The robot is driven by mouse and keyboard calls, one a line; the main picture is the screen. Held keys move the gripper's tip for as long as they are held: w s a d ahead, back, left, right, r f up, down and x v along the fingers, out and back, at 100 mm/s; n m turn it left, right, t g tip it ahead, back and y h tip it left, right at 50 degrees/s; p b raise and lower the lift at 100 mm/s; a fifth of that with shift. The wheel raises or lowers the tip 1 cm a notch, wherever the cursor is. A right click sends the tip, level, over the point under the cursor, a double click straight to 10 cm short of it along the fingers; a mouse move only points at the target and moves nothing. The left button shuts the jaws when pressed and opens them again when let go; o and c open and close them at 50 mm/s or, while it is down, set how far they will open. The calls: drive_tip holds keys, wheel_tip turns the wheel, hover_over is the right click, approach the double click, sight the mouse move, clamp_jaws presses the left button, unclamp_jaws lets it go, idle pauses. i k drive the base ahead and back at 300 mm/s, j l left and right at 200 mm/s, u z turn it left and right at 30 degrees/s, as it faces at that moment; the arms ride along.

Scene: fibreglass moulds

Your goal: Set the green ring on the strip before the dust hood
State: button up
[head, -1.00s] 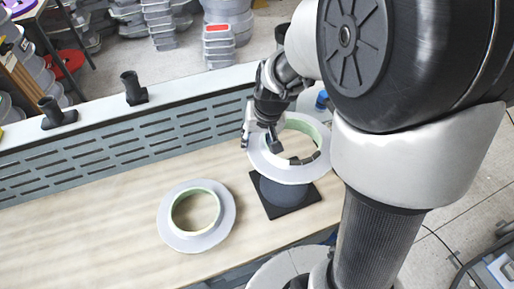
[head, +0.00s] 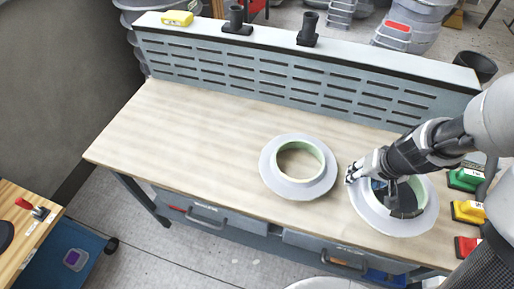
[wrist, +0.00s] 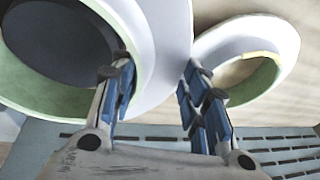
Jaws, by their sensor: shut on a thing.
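My gripper (head: 366,174) is shut on the wall of a pale grey ring with a green inner face (head: 418,222) at the bench's right end. In the wrist view, my gripper (wrist: 160,88) has one finger inside this ring (wrist: 165,40) and one outside. A dark round block shows through its opening; whether the ring touches it I cannot tell. A second, similar grey ring with a pale green inner face (head: 300,187) lies flat to the left; it also shows in the wrist view (wrist: 285,45). The slotted grey panel (head: 290,80) along the back may be the dust hood. I see no distinct strip.
The wooden bench top (head: 190,130) is clear on the left and before the panel. Black stubs (head: 236,20) and a yellow box (head: 177,18) stand on the panel's ledge. Green (head: 466,179), yellow (head: 468,211) and red (head: 466,246) boxes line the bench's right end.

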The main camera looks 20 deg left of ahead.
sight(217, 143)
drive_tip(key=k+j+u, duration=0.2)
drive_tip(key=j, duration=0.25)
drive_tip(key=j+u, duration=0.2)
drive_tip(key=j, duration=0.2)
drive_tip(key=k+j+u, duration=0.2)
drive_tip(key=j, duration=0.3)
drive_tip(key=i+j+u, duration=0.25)
drive_tip(key=i+j, duration=0.15)
drive_tip(key=i+j+u, duration=0.25)
drive_tip(key=i, duration=0.35)
